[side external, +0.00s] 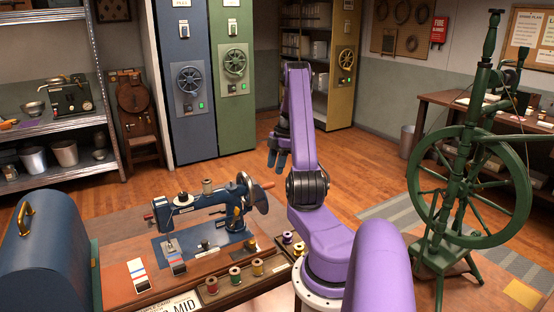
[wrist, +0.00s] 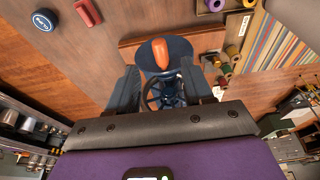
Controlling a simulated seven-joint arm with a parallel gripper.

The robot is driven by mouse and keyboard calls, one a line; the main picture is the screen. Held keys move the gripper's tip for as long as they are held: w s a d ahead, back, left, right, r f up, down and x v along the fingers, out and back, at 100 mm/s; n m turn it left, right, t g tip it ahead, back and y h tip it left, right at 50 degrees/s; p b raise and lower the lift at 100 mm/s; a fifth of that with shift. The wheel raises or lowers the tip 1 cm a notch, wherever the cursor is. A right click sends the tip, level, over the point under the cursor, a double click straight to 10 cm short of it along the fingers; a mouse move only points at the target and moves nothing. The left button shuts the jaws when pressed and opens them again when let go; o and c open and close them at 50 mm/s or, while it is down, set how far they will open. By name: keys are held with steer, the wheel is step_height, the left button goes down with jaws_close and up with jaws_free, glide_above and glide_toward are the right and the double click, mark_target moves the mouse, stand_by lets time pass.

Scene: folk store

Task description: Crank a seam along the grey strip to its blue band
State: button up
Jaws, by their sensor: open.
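The blue sewing machine (side external: 215,206) stands on a wooden base at the lower left of the side view. Its handwheel (side external: 259,198) is at the right end, with an orange-brown crank handle (side external: 268,185). In the wrist view an orange handle (wrist: 160,53) shows beyond the fingers, in front of a dark disc. My gripper (side external: 277,158) is open and above and behind the handwheel in the side view. In the wrist view my gripper (wrist: 161,88) has its fingers apart. A narrow strip (side external: 175,256) lies by the presser foot; its grey part and blue band are too small to tell apart.
Thread spools (side external: 235,273) line the front edge right of the machine. A striped card (side external: 138,275) lies on the base. A blue case (side external: 42,245) stands at left and a green spinning wheel (side external: 468,185) at right. Floor behind the machine is clear.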

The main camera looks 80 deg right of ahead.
steer(key=shift+x, duration=3.5)
steer(key=shift+f, duration=0.1)
steer(key=c, duration=0.8)
